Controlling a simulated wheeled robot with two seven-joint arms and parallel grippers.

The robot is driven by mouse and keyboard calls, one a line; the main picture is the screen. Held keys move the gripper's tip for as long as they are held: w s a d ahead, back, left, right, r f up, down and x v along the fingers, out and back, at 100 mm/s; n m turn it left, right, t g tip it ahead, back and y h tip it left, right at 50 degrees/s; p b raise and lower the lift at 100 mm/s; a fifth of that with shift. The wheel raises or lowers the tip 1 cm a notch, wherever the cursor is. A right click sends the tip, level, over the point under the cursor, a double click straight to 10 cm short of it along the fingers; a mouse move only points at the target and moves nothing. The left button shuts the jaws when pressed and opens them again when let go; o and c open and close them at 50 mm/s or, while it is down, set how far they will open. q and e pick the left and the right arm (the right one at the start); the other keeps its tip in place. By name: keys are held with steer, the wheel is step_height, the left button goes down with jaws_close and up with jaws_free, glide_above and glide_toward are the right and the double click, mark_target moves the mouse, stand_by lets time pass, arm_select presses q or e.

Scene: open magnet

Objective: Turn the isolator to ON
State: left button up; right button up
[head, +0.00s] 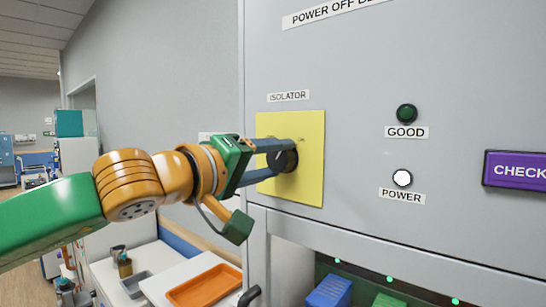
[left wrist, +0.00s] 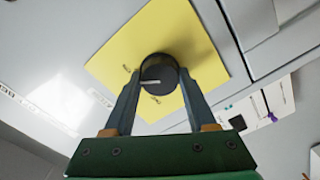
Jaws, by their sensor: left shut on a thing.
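The isolator is a dark round knob (left wrist: 158,72) on a yellow square plate (head: 310,185), under the "ISOLATOR" label (head: 288,96) on a grey cabinet front. My left gripper (head: 283,157) reaches in from the left and is shut on the knob, with one finger on each side. In the left wrist view the gripper (left wrist: 158,88) has the knob between its fingertips. A pale pointer line shows on the knob face, with small print on the yellow plate (left wrist: 110,65) beside it. The print is too small to read surely. My right gripper is not in view.
Right of the plate are a dark green GOOD lamp (head: 407,114), a white lit POWER lamp (head: 402,178) and a purple CHECK sign (head: 517,171). Below left, an orange tray (head: 205,286) lies on a white surface. Blue and green items sit under the panel.

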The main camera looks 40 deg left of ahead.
arm_select(q)
steer(key=shift+r+m, duration=0.1)
steer(key=shift+m, duration=1.3)
steer(key=o, duration=1.4)
steer(key=s, duration=0.2)
steer(key=s+b, duration=0.1)
steer(key=s, duration=0.1)
steer(key=s+b, duration=0.1)
steer(key=s, duration=0.2)
steer(key=shift+a, duration=0.35)
